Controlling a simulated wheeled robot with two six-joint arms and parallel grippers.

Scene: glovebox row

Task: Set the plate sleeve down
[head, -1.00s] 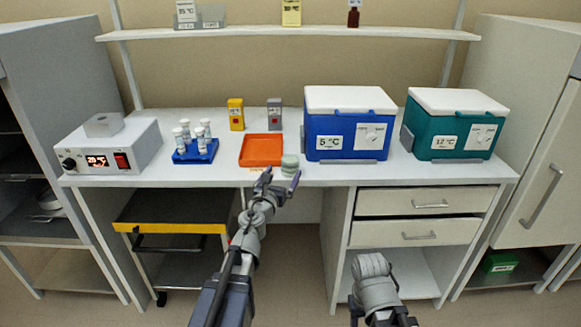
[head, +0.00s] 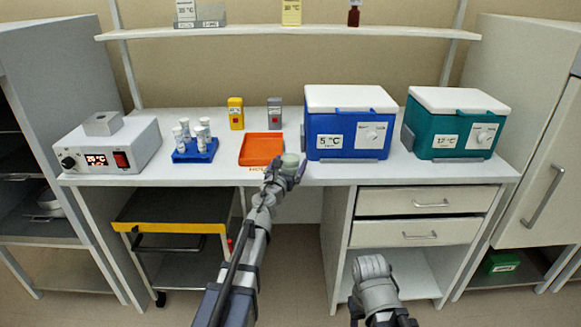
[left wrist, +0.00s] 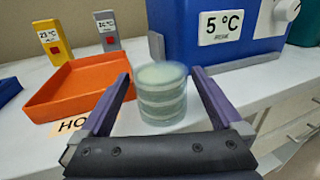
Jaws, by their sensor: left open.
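The plate sleeve (left wrist: 162,95), a short stack of round greenish clear dishes, stands upright on the white bench in front of the blue 5 °C box. In the head view the plate sleeve (head: 290,160) shows only in part above my gripper. My left gripper (head: 286,168) is at the bench's front edge, right at the sleeve. In the left wrist view my left gripper (left wrist: 160,92) is open, with one purple finger on each side of the sleeve and gaps visible between. My right arm shows low in the head view, but its fingers are out of sight.
An orange tray (head: 262,148) lies just left of the sleeve. The blue box (head: 330,148) stands close on the right, with a green 12 °C box (head: 430,146) beyond. A blue rack of vials (head: 195,152) and yellow (head: 236,112) and grey (head: 274,112) units are farther left and back.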

